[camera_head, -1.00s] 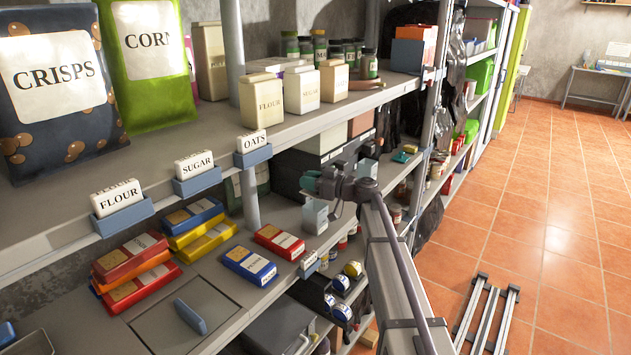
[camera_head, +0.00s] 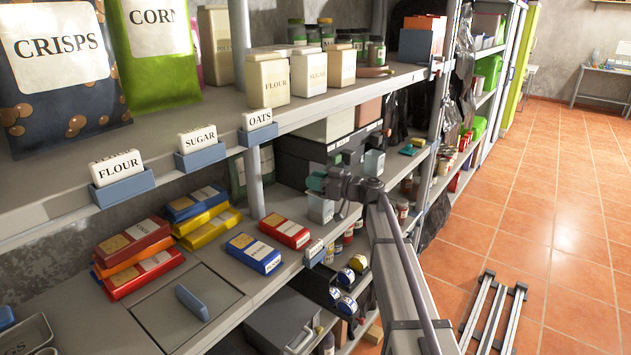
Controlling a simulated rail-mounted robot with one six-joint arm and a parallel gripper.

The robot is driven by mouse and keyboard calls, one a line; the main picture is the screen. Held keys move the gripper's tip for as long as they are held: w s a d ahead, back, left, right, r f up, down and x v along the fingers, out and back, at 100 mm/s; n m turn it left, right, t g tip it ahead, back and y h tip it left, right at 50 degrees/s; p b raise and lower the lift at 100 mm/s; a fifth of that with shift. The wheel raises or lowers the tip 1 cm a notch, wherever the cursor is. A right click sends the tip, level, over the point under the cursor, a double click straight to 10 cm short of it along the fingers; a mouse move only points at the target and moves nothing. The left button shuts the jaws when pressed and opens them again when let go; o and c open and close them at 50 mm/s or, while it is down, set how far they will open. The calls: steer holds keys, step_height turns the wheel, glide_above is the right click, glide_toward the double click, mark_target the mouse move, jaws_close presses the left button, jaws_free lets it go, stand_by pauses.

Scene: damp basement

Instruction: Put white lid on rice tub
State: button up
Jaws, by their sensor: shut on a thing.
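My gripper (camera_head: 325,184) is at mid picture, in front of the lower shelf, with teal parts at its tip. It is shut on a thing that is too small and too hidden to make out. A pale grey tub (camera_head: 320,209) stands on the lower shelf just below the gripper tip. I cannot read any label on it, so I cannot tell if it is the rice tub. Another pale tub (camera_head: 374,163) stands further back, right of the gripper. I cannot make out a white lid apart from the gripper.
Red (camera_head: 284,232) and blue (camera_head: 253,253) packets lie left of the gripper, with stacked packets (camera_head: 138,264) further left. The upper shelf edge (camera_head: 330,101) and a shelf post (camera_head: 255,190) are close by. Dark boxes stand behind. The tiled floor (camera_head: 560,210) on the right is mostly clear.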

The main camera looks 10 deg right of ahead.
steer(key=shift+f, duration=0.25)
steer(key=o, duration=1)
